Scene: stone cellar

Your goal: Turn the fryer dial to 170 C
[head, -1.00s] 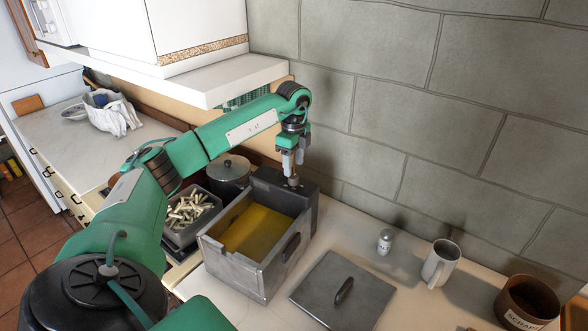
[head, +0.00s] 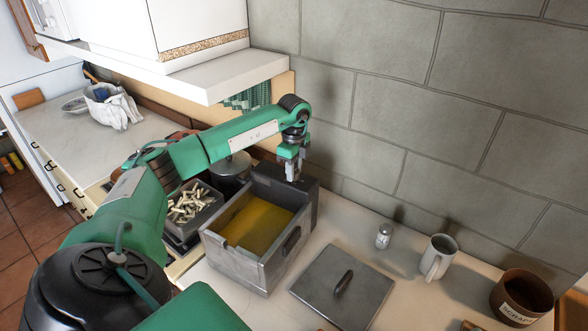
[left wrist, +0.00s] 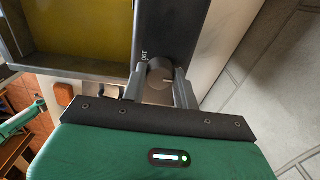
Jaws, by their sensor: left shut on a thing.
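The fryer (head: 228,254) is a grey metal box with yellow oil (head: 256,226) in it, standing on the counter. A dark control block (head: 309,196) rises at its back, by the stone wall. The dial (left wrist: 158,75) is a round grey-brown knob on top of that block, seen in the left wrist view. My left gripper (head: 292,176) points down over the block, and its fingers sit on either side of the dial, shut on it. The left wrist view also shows this gripper (left wrist: 160,90). My right gripper is out of view.
A flat grey lid (head: 341,287) with a handle lies right of the fryer. A shaker (head: 384,236), a white mug (head: 438,257) and a brown scraps pot (head: 521,299) stand further right. A tray of pale sticks (head: 190,204) and a lidded pot (head: 231,169) are left of the fryer.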

